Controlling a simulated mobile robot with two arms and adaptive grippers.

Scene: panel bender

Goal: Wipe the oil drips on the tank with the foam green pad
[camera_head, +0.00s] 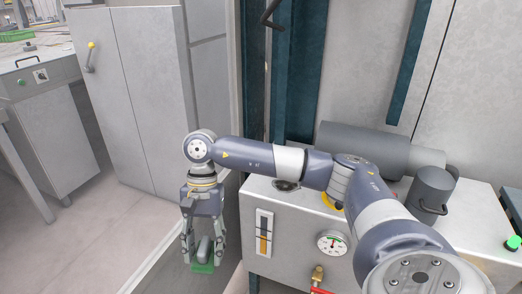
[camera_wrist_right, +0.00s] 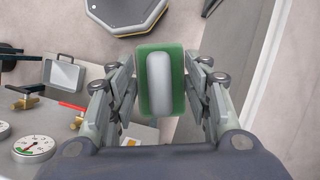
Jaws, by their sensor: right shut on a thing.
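The foam green pad, with its grey handle, hangs in my right gripper (camera_head: 203,245). The pad's green foam (camera_head: 203,267) faces down in the head view. In the right wrist view the pad (camera_wrist_right: 145,82) sits between the two fingers of my right gripper (camera_wrist_right: 160,85), which is shut on it. The tank (camera_head: 292,225) is the pale box right of the gripper; the pad is held left of it, apart from it. My right arm covers part of the tank's top. I cannot make out oil drips clearly. My left gripper is out of view.
On the tank are a level gauge (camera_head: 264,232), a pressure dial (camera_head: 332,242), a brass valve (camera_head: 318,274), a grey motor cylinder (camera_head: 365,146) and a dark canister (camera_head: 431,188). A grey cabinet (camera_head: 135,90) stands at left. Floor between is clear.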

